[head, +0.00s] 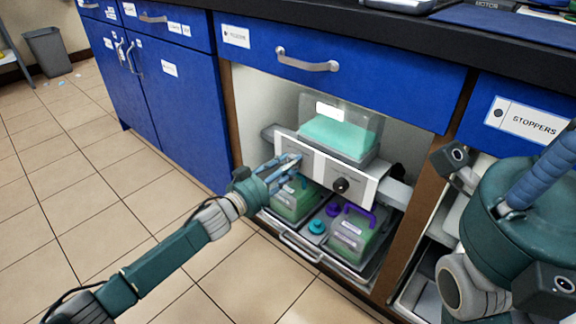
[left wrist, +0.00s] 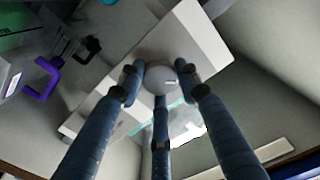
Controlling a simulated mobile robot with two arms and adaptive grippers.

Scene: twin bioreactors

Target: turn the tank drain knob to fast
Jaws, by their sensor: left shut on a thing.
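A white control panel (head: 368,187) runs across the open cabinet. A black knob (head: 340,185) stands near its middle; the panel's print is too small to read. My left gripper (head: 291,165) is at the panel's left part. In the left wrist view its three fingers (left wrist: 160,75) are closed around a round grey knob (left wrist: 161,80) with a short light mark. In the head view the fingers hide this knob.
A clear tank (head: 342,130) with turquoise liquid sits above the panel. Below, a pull-out tray (head: 300,250) holds a green-filled container (head: 292,203) and a purple-handled container (head: 352,236). Blue drawers and cabinet posts frame the opening.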

